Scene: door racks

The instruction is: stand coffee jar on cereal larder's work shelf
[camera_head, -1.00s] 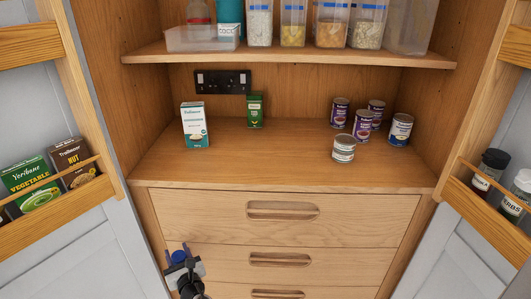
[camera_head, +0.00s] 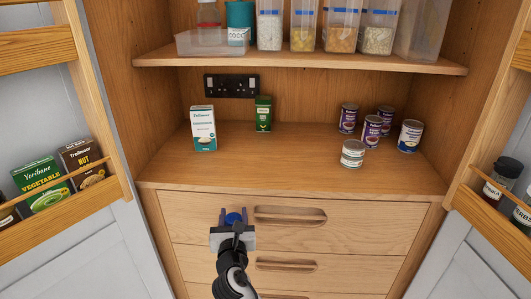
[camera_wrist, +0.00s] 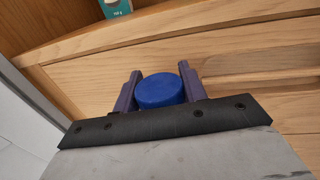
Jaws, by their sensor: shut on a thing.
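My gripper (camera_head: 234,216) is in front of the top drawer, below the front edge of the work shelf (camera_head: 290,172). It is shut on a jar with a round blue lid, the coffee jar (camera_wrist: 160,90), which sits between the two fingers in the wrist view. Only the lid shows clearly; the jar's body is hidden by the gripper. In the head view a bit of blue shows between the fingers.
The shelf's middle and front left are clear. An upper shelf (camera_head: 300,62) holds containers. Open doors with racks (camera_head: 70,215) flank both sides.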

